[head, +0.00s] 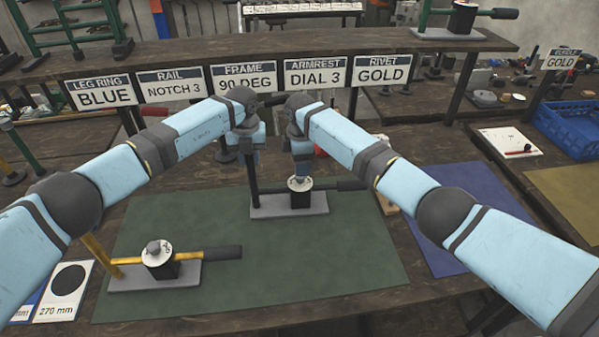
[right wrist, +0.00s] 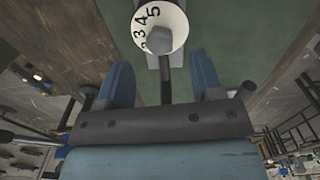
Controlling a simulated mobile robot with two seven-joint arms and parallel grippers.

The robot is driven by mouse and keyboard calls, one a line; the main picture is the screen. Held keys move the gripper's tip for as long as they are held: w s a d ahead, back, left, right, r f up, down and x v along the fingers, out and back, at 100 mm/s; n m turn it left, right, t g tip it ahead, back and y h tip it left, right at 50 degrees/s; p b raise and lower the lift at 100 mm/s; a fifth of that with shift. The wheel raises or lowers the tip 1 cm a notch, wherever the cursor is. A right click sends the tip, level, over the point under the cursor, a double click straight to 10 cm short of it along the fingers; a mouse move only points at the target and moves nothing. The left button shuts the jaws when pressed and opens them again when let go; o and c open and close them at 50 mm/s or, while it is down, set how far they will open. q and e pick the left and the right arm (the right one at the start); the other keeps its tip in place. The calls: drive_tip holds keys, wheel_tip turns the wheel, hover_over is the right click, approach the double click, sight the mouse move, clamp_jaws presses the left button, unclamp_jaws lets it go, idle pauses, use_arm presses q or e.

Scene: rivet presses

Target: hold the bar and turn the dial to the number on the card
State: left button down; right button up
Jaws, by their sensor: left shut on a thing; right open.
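A black-barred press (head: 290,204) stands on the green mat, with an upright dark bar (head: 253,182) at its left. My left gripper (head: 248,142) is shut on the upper part of this bar. A white numbered dial (head: 299,184) sits on the press block. The dial also shows in the right wrist view (right wrist: 150,22), with 3, 4 and 5 legible and a grey knob (right wrist: 173,48) on it. My right gripper (head: 301,172) is open above the dial, its fingers apart and empty. The card (head: 317,72) reads "ARMREST DIAL 3".
A yellow-barred press (head: 155,270) with its own dial stands at the front left of the green mat (head: 300,262). Other cards hang along the shelf edge. A blue mat (head: 465,232) and blue crate (head: 575,128) lie right. The mat's front right is clear.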

drive_tip(key=shift+f, duration=2.15)
drive_tip(key=shift+c, duration=0.3)
drive_tip(key=c, duration=0.9)
drive_tip(key=shift+o, duration=0.2)
drive_tip(key=m, duration=0.4)
drive_tip(key=shift+m, duration=1.8)
